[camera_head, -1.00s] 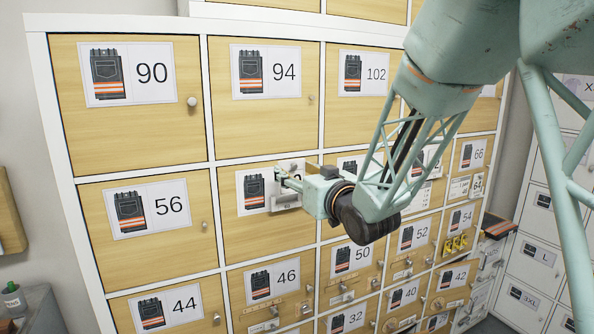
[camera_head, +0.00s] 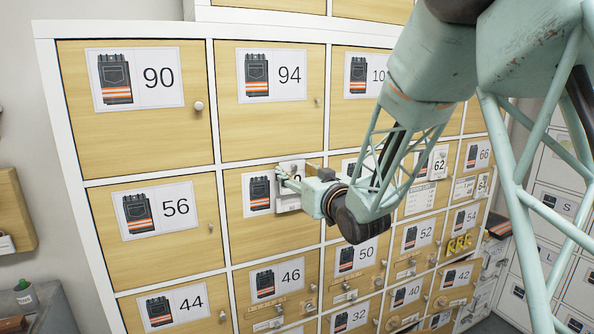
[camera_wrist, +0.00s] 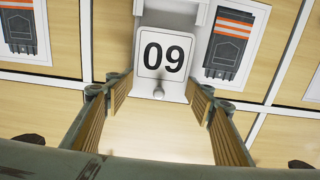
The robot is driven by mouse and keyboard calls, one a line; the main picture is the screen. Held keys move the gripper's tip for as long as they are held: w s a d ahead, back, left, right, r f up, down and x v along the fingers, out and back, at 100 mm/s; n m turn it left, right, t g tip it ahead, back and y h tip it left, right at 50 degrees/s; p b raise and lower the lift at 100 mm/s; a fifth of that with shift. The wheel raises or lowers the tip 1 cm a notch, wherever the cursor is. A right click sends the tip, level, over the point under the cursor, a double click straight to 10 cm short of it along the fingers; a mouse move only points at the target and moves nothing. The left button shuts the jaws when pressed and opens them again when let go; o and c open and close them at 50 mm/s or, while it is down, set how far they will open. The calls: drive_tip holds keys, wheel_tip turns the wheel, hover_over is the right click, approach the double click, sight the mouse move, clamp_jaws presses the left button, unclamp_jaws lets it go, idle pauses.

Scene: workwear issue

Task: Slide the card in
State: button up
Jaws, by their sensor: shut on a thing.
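A white card (camera_wrist: 163,52) with black digits stands between my fingertips in the wrist view. That view is upside down, so its "09" reads 60 the right way up. My gripper (camera_wrist: 157,90) is shut on the card by its side edges, with wooden-faced fingers on both sides. A whitish slotted holder (camera_wrist: 167,11) lies at the card's lower end, against a locker door. I cannot tell how deep the card sits in the holder.
A trouser picture (camera_head: 259,192) is on the same door, left of the card. A small round knob (camera_wrist: 158,93) shows near the card's upper end. Locker doors 90 (camera_head: 135,110), 94 (camera_head: 268,120) and 56 (camera_head: 155,235) surround it, closed. Side lockers (camera_head: 555,205) stand at the right.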

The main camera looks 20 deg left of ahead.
drive_tip(key=shift+w+a+p, duration=0.4)
drive_tip(key=shift+w+p, duration=0.05)
drive_tip(key=shift+p, duration=0.1)
drive_tip(key=shift+f, duration=0.25)
wheel_tip(320, 180, down, 2)
drive_tip(key=b, duration=0.3)
drive_tip(key=shift+f, duration=0.2)
drive_tip(key=shift+f+b, duration=0.65)
drive_tip(key=shift+b, duration=0.85)
idle(0.5)
drive_tip(key=o, duration=0.9)
drive_tip(key=shift+s+d, duration=0.1)
